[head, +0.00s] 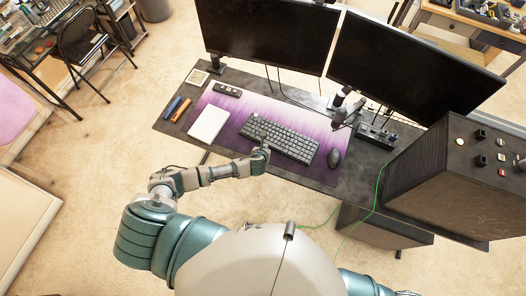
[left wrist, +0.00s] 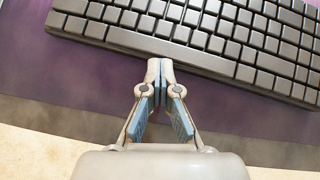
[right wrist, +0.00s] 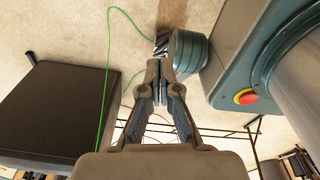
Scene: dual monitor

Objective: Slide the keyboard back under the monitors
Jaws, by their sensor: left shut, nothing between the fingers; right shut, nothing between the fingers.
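The dark keyboard (head: 280,139) lies at a slant on a purple desk mat (head: 228,134), in front of the two monitors. My left gripper (head: 264,146) is at its front edge, left of its middle. In the left wrist view the keyboard (left wrist: 215,35) fills the top, and my left gripper (left wrist: 160,66) is shut and empty with its tips at the near edge; I cannot tell whether they touch it. The left monitor (head: 265,35) and right monitor (head: 410,66) stand behind. My right gripper (right wrist: 160,72) is shut and empty, away from the desk surface; the head view does not show it.
A mouse (head: 334,158) sits right of the keyboard. A white notebook (head: 208,123), a dark remote (head: 227,90) and pens (head: 177,108) lie to the left. A large dark box with knobs (head: 455,165) stands at the desk's right end. A green cable (head: 378,185) hangs in front.

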